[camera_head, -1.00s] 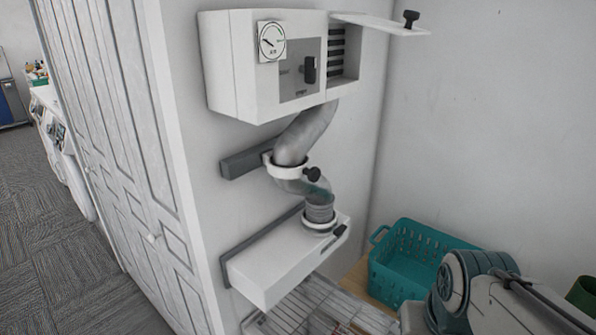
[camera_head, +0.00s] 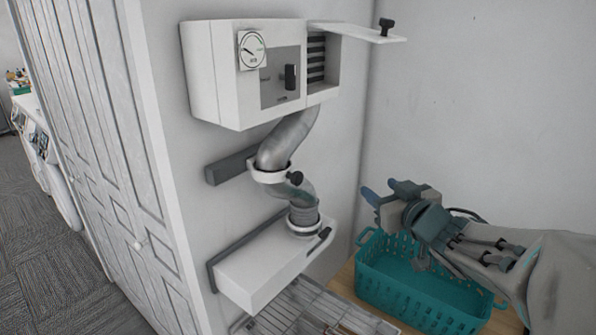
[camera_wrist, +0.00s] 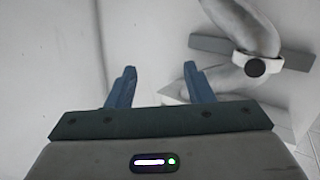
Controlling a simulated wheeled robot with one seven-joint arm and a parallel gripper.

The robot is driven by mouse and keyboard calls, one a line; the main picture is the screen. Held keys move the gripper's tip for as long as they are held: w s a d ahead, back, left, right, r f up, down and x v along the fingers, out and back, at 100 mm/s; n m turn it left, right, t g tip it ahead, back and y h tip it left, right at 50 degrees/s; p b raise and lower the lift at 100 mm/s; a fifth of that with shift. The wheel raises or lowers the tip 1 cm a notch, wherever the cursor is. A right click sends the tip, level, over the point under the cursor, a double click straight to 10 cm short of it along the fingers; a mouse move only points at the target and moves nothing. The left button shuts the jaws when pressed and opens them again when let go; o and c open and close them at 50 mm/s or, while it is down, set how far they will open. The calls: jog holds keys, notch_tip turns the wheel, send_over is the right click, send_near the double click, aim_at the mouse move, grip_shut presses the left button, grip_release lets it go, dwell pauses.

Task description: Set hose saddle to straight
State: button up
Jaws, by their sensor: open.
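The hose saddle (camera_head: 262,174) is a white ring with a black knob (camera_head: 295,178), around a grey bent hose (camera_head: 286,140) and mounted at a dark grey rail (camera_head: 228,166) on the wall. The hose runs in an S shape from the upper white box down to the lower one. In the wrist view the saddle (camera_wrist: 271,62) and its round knob (camera_wrist: 255,68) show at the upper right, beyond the right finger. My gripper (camera_head: 384,192) is open and empty, to the right of the saddle and apart from it; its blue fingers (camera_wrist: 160,72) show in the wrist view.
The upper box (camera_head: 215,75) carries a gauge (camera_head: 252,50), and a flap (camera_head: 360,32) with a black knob sticks out to the right. The lower box (camera_head: 265,265) juts from the wall. A teal basket (camera_head: 400,295) stands below my arm. Closet doors (camera_head: 90,130) are at the left.

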aim_at(300, 178)
jog(key=s+a+r+n+g+y, duration=0.1)
jog(key=s+a+n+g+y, duration=0.4)
jog(key=a+y, duration=0.3)
jog(key=shift+y, duration=0.7)
jog(key=x, duration=0.4)
jog(key=p+x, duration=0.1)
jog(key=x, duration=0.3)
jog(key=w+d+x, duration=0.1)
jog(key=x, duration=0.3)
jog(key=shift+w+a+r+p, duration=0.2)
jog(key=shift+w+a+p, duration=0.05)
jog(key=shift+p, duration=0.15)
grip_shut()
